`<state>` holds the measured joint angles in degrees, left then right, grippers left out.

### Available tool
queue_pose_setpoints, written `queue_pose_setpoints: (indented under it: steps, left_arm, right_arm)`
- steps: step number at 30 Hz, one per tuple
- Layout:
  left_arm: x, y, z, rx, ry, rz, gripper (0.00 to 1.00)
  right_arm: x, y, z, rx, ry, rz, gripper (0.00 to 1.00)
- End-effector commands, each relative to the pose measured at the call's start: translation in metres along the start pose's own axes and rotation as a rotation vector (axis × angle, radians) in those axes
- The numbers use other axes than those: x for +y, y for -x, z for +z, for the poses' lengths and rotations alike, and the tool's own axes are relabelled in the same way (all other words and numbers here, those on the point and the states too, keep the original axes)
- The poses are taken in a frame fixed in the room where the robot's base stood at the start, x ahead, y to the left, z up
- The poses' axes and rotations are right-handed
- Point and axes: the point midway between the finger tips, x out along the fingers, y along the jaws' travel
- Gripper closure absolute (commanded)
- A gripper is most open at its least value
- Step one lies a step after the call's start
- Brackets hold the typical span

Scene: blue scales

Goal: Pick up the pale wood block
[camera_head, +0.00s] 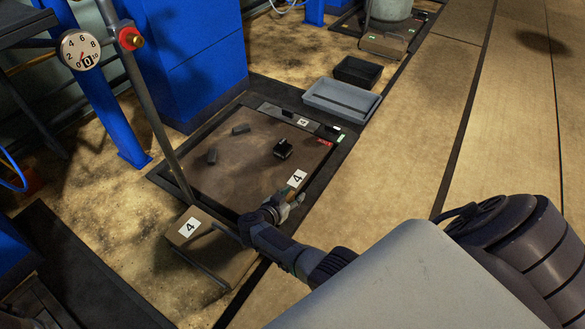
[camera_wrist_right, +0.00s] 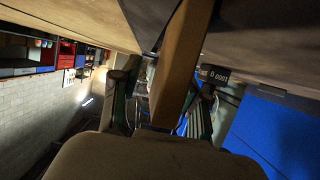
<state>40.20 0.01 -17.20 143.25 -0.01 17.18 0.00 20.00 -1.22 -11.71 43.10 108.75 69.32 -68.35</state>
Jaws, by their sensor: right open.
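In the right wrist view a long tan wooden piece (camera_wrist_right: 180,62), which looks like the pale wood block, comes down from the top edge and lies between my fingers. My right gripper (camera_wrist_right: 162,105) is open, with one finger on each side of this piece. I cannot tell whether either finger touches it. In the head view my right gripper (camera_head: 287,204) is low over the near right edge of the dark weighing platform (camera_head: 235,185). The block cannot be made out clearly there. My left gripper is not in view.
Several small dark pieces, including a black one (camera_head: 283,149), lie on the platform. A brown box (camera_head: 205,250) marked 4 stands at its near corner. A grey tray (camera_head: 341,98) and a black bin (camera_head: 358,71) are behind. A post with a dial (camera_head: 80,50) rises left. The right floor is clear.

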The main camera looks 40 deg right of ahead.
Motion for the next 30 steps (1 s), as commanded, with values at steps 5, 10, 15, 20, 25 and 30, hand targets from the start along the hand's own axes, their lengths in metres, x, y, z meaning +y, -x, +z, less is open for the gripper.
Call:
queue_pose_setpoints:
  steps: [5,10,15,20,25,30]
  left_arm:
    - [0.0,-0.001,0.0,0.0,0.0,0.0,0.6]
    - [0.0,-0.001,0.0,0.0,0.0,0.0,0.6]
    - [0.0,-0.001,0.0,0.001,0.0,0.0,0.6]
    - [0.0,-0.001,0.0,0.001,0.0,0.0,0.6]
    - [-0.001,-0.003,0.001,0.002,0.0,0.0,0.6]
    - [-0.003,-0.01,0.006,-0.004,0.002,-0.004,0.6]
  right_arm:
    - [0.0,0.0,-0.001,0.0,0.0,0.0,0.55]
    - [0.0,0.0,-0.001,0.0,0.0,0.0,0.84]
    - [0.0,0.0,-0.001,0.0,0.0,0.0,1.0]
    - [0.0,0.0,-0.001,0.0,0.0,0.0,1.0]
    - [0.0,0.002,-0.003,0.0,0.0,0.0,1.0]
    - [0.0,0.007,-0.016,0.0,0.0,0.0,1.0]
